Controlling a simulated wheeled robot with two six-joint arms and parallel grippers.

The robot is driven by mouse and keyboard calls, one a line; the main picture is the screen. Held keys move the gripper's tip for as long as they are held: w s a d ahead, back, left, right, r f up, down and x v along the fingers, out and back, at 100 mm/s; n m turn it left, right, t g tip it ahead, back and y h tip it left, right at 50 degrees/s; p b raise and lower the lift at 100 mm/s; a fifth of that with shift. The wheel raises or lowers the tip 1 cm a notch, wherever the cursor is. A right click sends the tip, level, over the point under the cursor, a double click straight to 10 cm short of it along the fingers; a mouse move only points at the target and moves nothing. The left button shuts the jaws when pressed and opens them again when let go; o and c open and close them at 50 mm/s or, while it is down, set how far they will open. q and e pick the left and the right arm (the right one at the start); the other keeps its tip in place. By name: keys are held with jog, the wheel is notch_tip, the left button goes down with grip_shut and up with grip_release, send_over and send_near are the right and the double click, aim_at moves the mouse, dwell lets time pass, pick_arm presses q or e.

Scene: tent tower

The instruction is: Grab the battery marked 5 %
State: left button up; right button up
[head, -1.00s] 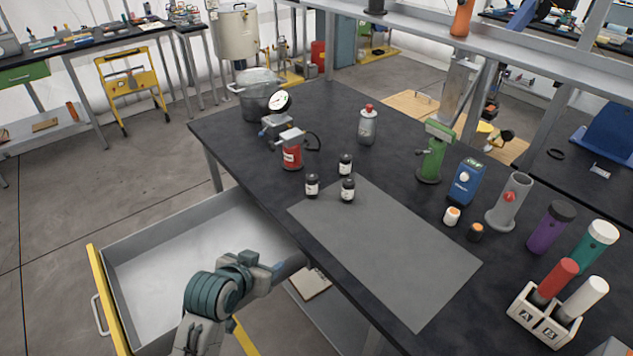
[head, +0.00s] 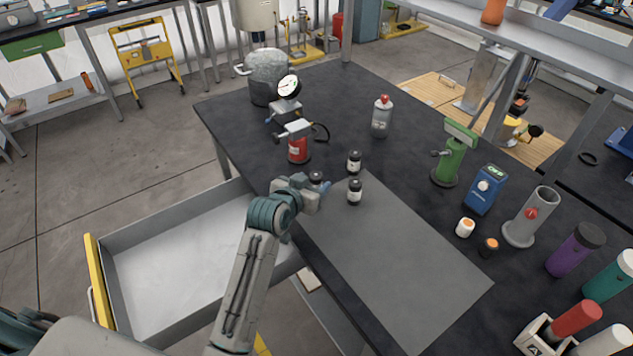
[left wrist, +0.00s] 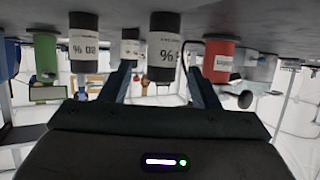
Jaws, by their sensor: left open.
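Three small black batteries with white labels stand upright on the dark bench. One battery (head: 316,178) is partly hidden behind my left gripper (head: 321,188). The other two stand to its right: a back battery (head: 354,162) and a front battery (head: 354,192). The left wrist view is upside down. There the near battery (left wrist: 164,45) stands between the two open fingers, its label showing a percent sign and a digit too unclear to read. The left one (left wrist: 83,45) seems to read 50 %. The third (left wrist: 130,48) is farther back, label unreadable. My right gripper is out of view.
A red pump with a gauge (head: 298,150) stands just behind the batteries. A grey mat (head: 400,260) lies clear in front of them. An open drawer (head: 180,265) juts out at the left. Bottles and a green stand (head: 452,155) are at the right.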

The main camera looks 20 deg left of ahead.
aim_at(313, 182)
pick_arm(q)
jog(key=shift+p+x, duration=0.35)
jog(key=shift+x, duration=1.35)
jog(key=shift+s+a, duration=0.1)
jog(key=c, duration=1.1)
